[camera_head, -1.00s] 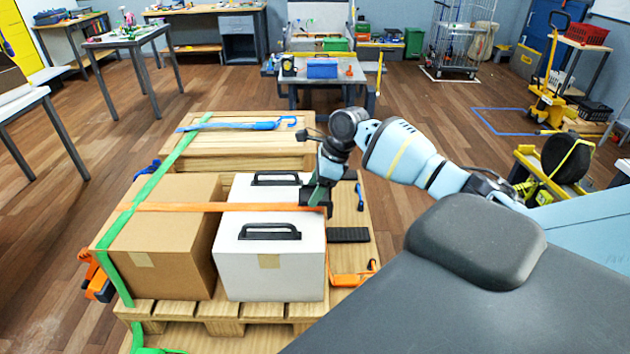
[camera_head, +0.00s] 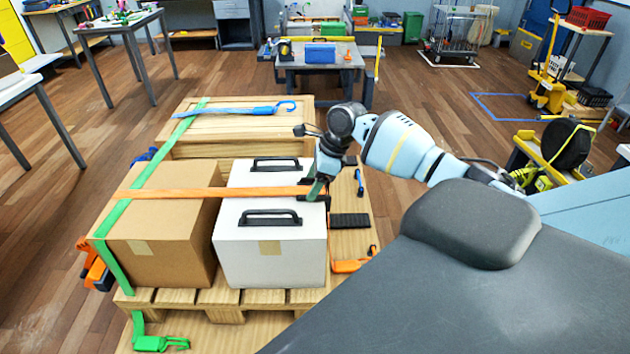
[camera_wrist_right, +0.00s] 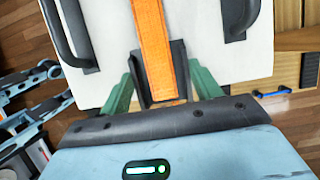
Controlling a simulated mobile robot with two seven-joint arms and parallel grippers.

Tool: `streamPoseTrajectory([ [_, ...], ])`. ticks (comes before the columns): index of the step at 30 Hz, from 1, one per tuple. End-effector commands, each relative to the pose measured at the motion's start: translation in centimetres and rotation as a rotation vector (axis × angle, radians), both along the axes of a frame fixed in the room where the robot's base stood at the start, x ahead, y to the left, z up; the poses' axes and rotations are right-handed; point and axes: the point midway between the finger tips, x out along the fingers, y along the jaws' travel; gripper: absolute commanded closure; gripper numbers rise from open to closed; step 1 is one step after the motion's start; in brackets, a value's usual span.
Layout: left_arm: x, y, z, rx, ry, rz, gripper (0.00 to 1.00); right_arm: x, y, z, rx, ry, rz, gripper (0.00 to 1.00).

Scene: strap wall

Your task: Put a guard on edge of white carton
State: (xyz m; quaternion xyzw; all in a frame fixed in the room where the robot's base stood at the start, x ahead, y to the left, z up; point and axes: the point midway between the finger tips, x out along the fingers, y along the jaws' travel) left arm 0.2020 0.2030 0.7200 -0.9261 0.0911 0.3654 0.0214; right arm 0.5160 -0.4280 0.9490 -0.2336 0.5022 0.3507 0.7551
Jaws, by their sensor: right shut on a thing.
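The white carton (camera_head: 270,265) stands on the pallet, with two black handles on top. An orange strap (camera_head: 200,192) crosses its top and the brown carton beside it. My right gripper (camera_head: 316,190) is at the white carton's top right edge. In the right wrist view, its green fingers (camera_wrist_right: 163,78) are shut on a dark guard (camera_wrist_right: 180,68), with the orange strap running over the guard's middle. The guard appears to be at the carton's edge; whether it is fully seated is hidden. My left gripper is not in view.
The brown carton (camera_head: 150,245) stands left of the white one, under a green strap (camera_head: 117,215). A black ribbed piece (camera_head: 350,220) and an orange buckle (camera_head: 352,265) lie on the pallet (camera_head: 190,298) at right. A wooden crate (camera_head: 235,135) stands behind.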

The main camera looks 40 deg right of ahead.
Motion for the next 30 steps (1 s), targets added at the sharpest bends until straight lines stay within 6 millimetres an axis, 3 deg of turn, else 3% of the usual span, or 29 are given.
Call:
streamPoseTrajectory([
  [4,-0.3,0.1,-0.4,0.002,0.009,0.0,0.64,0.0,0.0,-0.1,0.0,0.001,0.0,0.6],
  [5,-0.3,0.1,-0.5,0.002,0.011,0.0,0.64,0.0,0.0,-0.1,0.0,0.001,0.0,0.33],
  [10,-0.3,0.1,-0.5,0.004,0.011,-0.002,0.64,0.0,0.0,-0.1,0.0,0.001,0.0,0.11],
  [20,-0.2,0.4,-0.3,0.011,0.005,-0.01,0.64,-0.1,-0.1,0.3,-0.001,0.001,0.0,0.11],
  [30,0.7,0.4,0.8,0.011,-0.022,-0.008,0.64,-1.3,-1.6,5.0,-0.001,-0.004,-0.001,0.11],
])
